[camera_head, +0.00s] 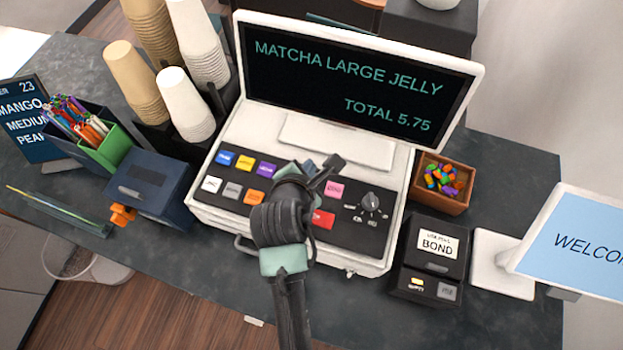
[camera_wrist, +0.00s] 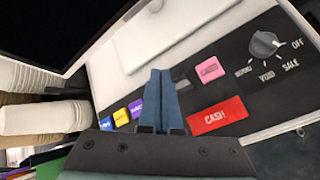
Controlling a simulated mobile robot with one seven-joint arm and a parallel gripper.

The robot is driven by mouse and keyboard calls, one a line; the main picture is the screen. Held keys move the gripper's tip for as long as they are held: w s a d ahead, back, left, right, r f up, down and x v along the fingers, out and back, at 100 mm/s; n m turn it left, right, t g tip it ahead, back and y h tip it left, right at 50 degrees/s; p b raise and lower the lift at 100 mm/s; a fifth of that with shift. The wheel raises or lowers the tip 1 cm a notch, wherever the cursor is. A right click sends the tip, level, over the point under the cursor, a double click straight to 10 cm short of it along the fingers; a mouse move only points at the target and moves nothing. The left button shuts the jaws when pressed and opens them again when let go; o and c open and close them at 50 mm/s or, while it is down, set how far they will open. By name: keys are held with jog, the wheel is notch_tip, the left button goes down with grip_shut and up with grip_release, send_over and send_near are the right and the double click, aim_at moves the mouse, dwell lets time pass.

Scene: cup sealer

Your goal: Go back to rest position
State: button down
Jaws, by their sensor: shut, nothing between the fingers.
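My gripper (camera_head: 318,178) is over the keypad of the white cash register (camera_head: 300,262), in front of its screen. In the wrist view my gripper (camera_wrist: 160,80) shows its two fingers closed together with nothing between them. Beyond the fingertips are the register's keys, with a pink key (camera_wrist: 208,69) and a red CASH key (camera_wrist: 217,115) to the right. I cannot tell whether the fingertips touch the keypad. My arm hides some of the keys in the head view. The register screen (camera_head: 350,90) reads "MATCHA LARGE JELLY" and "TOTAL 5.75".
Stacked cups (camera_head: 187,105) stand left of the register, near a dark blue box (camera_head: 150,185) and a green holder (camera_head: 103,152). To the right are a wooden candy box (camera_head: 443,183), a black BOND device (camera_head: 432,255) and a WELCOME display (camera_head: 575,240). The back right counter is clear.

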dwell(0.3)
jog(key=w+r+m+t+y+b, duration=0.1)
jog(key=w+r+m+t+b, duration=0.4)
jog(key=r, duration=0.6)
jog(key=w+r+m+t+b, duration=0.35)
jog(key=r+m, duration=0.25)
jog(key=r, duration=0.4)
jog(key=s+r+m+t+b, duration=0.4)
jog(key=s+r+m+t, duration=0.1)
jog(key=r, duration=0.7)
jog(key=s+r+m+t+y+b, duration=0.1)
jog(key=s+r+m+t+b, duration=0.3)
jog(key=s+r+m, duration=0.4)
notch_tip(320, 180, up, 4)
jog(key=shift+s+d+f+m+t, duration=0.1)
jog(key=shift+s+d+m+t, duration=0.3)
jog(key=shift+s, duration=0.4)
jog(key=shift+a, duration=0.1)
